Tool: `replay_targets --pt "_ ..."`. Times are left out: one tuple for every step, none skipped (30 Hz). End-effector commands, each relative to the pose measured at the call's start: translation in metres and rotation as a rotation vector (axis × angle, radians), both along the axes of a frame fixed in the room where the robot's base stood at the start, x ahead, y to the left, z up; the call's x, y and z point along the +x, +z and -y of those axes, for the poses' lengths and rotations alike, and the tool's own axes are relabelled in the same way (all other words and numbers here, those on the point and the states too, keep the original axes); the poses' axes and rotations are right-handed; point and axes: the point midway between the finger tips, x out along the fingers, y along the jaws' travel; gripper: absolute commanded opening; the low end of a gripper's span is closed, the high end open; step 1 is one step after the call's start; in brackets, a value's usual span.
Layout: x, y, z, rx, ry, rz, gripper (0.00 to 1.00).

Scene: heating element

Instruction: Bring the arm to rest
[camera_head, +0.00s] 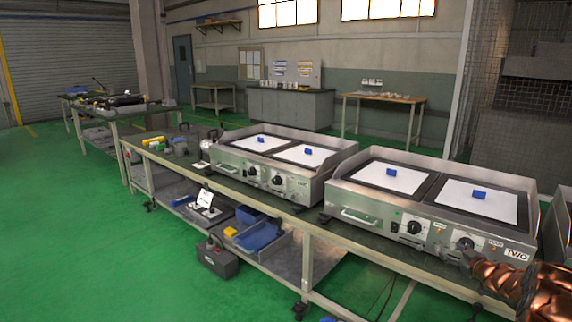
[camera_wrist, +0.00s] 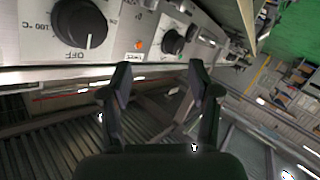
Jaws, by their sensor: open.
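In the wrist view my gripper (camera_wrist: 159,78) is open, with its two dark fingers apart and nothing between them. It is close to the front panel of a griddle, by a large black knob (camera_wrist: 80,22) whose white line points near OFF and a second black knob (camera_wrist: 172,42). In the head view my copper-coloured arm is at the lower right corner, in front of the griddle labelled TWO (camera_head: 440,202). The fingertips are hard to make out there.
A second griddle (camera_head: 283,165) stands to the left on the same long bench (camera_head: 375,252). Both griddles carry white sheets with small blue blocks. A dark toolbox (camera_head: 217,260) stands below the bench. The green floor (camera_head: 95,255) at left is clear.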

Motion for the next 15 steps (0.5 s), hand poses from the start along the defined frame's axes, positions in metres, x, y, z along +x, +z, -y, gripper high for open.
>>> replay_targets --pt "0.004 0.020 -0.006 -0.007 -0.026 -0.011 0.62" --pt "0.005 0.029 -0.008 -0.009 -0.044 -0.019 0.62" --pt "0.006 0.040 -0.011 -0.014 -0.068 -0.030 0.62" --pt "0.007 0.047 -0.013 -0.017 -0.087 -0.041 0.62" --pt "0.007 0.055 -0.016 -0.019 -0.102 -0.049 0.62" --pt "0.007 0.066 -0.018 -0.023 -0.128 -0.062 0.62" --pt "0.006 0.074 -0.021 -0.024 -0.144 -0.072 0.62" --pt "0.005 0.080 -0.025 -0.023 -0.160 -0.083 0.62" --pt "0.002 0.087 -0.029 -0.025 -0.183 -0.102 0.62" --pt "0.001 0.095 -0.033 -0.025 -0.200 -0.113 0.62" --pt "-0.001 0.102 -0.036 -0.026 -0.215 -0.123 0.62" --pt "-0.005 0.110 -0.040 -0.026 -0.237 -0.142 0.62" --pt "-0.007 0.116 -0.044 -0.024 -0.252 -0.155 0.62" --pt "-0.011 0.123 -0.048 -0.023 -0.267 -0.167 0.62" --pt "-0.016 0.129 -0.054 -0.023 -0.288 -0.190 0.62"
